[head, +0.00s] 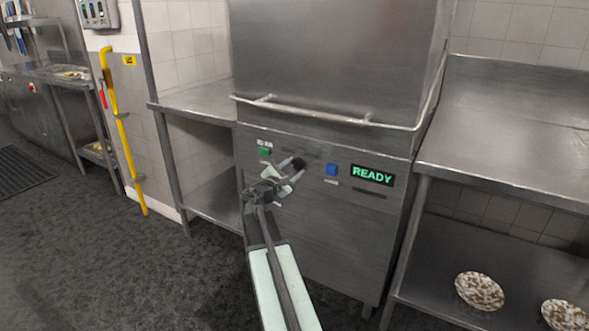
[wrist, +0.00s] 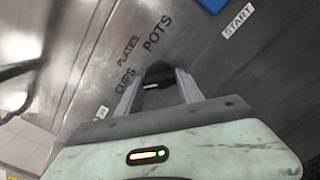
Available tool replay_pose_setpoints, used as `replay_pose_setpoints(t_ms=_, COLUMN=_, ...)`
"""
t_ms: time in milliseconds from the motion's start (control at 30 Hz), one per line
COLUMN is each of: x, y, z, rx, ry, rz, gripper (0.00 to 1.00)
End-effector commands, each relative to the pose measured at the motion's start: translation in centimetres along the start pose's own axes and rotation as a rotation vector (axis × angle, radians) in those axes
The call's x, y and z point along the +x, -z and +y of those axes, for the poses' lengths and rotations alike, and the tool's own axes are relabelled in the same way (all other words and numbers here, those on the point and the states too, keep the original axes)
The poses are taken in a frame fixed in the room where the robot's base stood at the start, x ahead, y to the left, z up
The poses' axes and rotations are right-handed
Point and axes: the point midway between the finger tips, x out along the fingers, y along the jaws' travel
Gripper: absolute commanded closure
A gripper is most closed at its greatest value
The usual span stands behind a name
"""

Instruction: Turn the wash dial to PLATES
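The black wash dial (head: 298,163) is on the front panel of the steel dishwasher (head: 325,210). In the wrist view the dial (wrist: 158,72) is dark, with a short white mark near its lower edge. The labels CUPS, PLATES (wrist: 128,50) and POTS are printed beside and above it there. My gripper (head: 294,167) is at the panel, its fingertips on either side of the dial. In the wrist view the fingers (wrist: 160,85) flank the dial closely; I cannot tell whether they press on it.
A blue START button (head: 332,169) and a lit READY display (head: 372,175) are right of the dial. A green-lit button (head: 265,151) is to its left. A handle bar (head: 320,112) runs above the panel. Steel tables (head: 500,130) flank the machine.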

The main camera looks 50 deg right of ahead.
Motion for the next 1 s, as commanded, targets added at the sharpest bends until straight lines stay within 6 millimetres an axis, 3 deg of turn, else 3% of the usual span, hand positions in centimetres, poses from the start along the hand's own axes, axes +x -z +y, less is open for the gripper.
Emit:
replay_pose_setpoints(t_ms=467, x=0.16, y=-0.16, z=-0.13, rx=0.125, ry=0.001, rz=-0.002, gripper=0.97)
replay_pose_setpoints(t_ms=1000, x=0.06, y=-0.1, z=-0.16, rx=0.589, ry=0.002, rz=-0.001, gripper=0.97)
